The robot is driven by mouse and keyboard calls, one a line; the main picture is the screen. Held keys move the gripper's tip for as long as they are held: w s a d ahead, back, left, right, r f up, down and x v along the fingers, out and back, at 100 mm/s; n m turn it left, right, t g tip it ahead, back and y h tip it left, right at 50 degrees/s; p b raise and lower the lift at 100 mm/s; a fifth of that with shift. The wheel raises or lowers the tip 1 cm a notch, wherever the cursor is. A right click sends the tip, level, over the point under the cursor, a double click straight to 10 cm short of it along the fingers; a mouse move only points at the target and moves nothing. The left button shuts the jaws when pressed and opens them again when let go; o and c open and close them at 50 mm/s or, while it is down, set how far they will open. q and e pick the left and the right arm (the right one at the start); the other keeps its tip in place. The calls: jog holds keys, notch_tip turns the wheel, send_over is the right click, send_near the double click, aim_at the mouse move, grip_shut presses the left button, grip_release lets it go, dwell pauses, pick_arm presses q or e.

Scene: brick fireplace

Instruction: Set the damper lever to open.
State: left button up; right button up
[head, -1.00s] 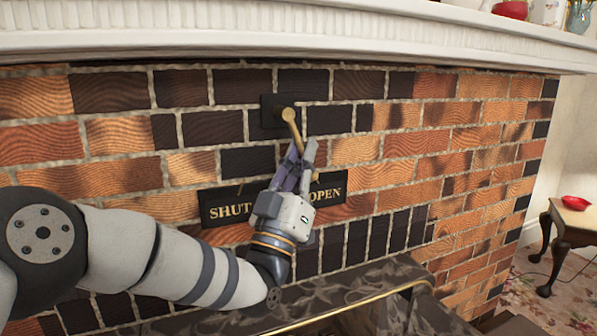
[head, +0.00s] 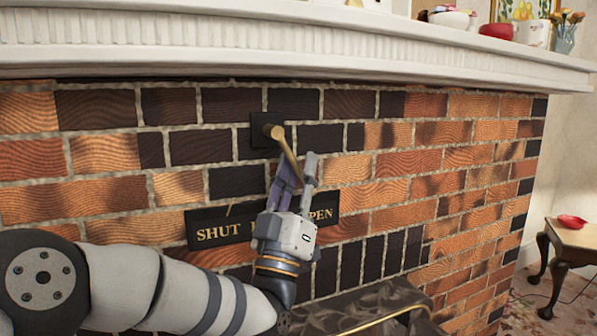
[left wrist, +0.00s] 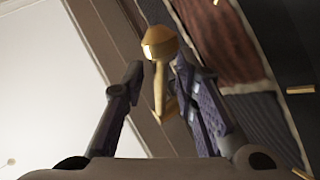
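The brass damper lever (head: 284,150) hangs from a dark square plate (head: 257,136) on the brick wall. It slants down and to the right, towards the OPEN end of the black SHUT/OPEN sign (head: 207,233). My left gripper (head: 298,166) is at the lever's lower part, in front of the sign, hiding its middle. In the left wrist view the lever (left wrist: 160,70) stands between the two spread fingers, nearer the right one, with a clear gap on the left. Whether a finger touches it I cannot tell. My right gripper is not in view.
The white mantel (head: 330,50) juts out above the lever, with bowls and a flower vase (head: 565,38) at its right end. A dark marbled fireplace surround (head: 375,305) lies below. A small wooden table (head: 572,238) with a red dish stands at the right.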

pick_arm(q)
jog(key=v, duration=1.2)
